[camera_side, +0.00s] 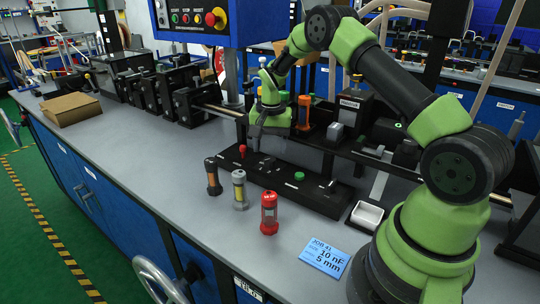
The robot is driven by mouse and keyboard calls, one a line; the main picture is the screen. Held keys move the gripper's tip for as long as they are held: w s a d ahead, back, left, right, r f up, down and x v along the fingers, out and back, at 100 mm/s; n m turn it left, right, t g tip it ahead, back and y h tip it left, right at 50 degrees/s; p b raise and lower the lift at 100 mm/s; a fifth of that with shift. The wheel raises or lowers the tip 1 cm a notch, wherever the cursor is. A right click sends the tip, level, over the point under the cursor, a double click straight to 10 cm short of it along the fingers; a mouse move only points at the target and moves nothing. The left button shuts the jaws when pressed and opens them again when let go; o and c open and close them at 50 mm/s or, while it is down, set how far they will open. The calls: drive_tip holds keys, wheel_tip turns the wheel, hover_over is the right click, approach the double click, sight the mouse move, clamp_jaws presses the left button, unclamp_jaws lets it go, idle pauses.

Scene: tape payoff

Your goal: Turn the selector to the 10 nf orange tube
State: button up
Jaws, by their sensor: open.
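A green-and-black arm reaches in from the right. My gripper (258,142) is open and points down over the far-left part of a long black base (322,199). The base carries a small red-topped lever (242,151), a green button (299,176) and other small dark fittings. I cannot tell which part is the selector. An orange tube (304,113) stands upright behind the gripper. A blue card (324,256) reads JOB 41, 10 nF, 5 mm.
A black labelled box (350,108) and a rail with black blocks (190,105) stand behind. A control box (192,22) hangs above. A cardboard box (70,108) lies left. The front-left bench top is clear.

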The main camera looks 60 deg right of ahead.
sight(270, 159)
wheel_tip(270, 159, up, 6)
idle(0.5)
wheel_tip(270, 159, down, 10)
drive_tip(key=m, duration=0.2)
drive_tip(key=shift+r+m, duration=0.1)
drive_tip(key=shift+m, duration=0.2)
